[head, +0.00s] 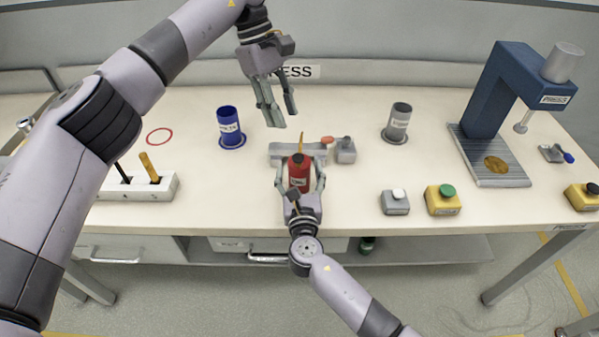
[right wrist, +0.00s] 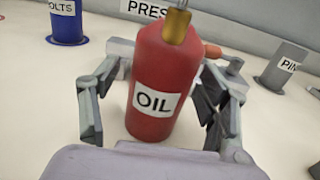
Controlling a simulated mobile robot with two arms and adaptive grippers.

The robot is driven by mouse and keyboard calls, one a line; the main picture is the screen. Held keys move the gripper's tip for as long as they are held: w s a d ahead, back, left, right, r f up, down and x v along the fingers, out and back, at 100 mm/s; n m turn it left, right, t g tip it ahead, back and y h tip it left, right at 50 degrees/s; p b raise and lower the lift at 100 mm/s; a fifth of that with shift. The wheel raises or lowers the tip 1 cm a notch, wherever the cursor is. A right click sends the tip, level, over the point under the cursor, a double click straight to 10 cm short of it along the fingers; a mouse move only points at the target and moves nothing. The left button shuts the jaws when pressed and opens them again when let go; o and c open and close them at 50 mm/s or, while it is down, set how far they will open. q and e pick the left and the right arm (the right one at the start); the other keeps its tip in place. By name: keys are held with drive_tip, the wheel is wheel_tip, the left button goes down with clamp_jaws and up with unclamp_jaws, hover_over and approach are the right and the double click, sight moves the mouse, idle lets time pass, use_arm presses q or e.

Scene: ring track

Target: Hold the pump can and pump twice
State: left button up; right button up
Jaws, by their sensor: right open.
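The pump can is a red bottle (head: 298,172) with an OIL label and a brass spout on top. It stands upright on the table and also shows large in the right wrist view (right wrist: 155,85). My right gripper (head: 300,184) is open, with one finger on each side of the can; in the right wrist view (right wrist: 160,115) gaps show between the fingers and the red body. My left gripper (head: 278,108) hangs above the table, behind and above the can, pointing down. Its fingers are apart and nothing is between them.
A grey fixture (head: 284,150) stands just behind the can. A blue BOLTS cup (head: 229,126) is to the left, a grey cup (head: 397,122) to the right. A blue press (head: 492,95), a grey button box (head: 396,203) and a yellow button box (head: 443,203) stand further right.

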drive_tip(key=shift+c, duration=0.5)
drive_tip(key=c, duration=1.3)
use_arm(q)
drive_tip(key=shift+c, duration=0.3)
clamp_jaws()
idle(1.4)
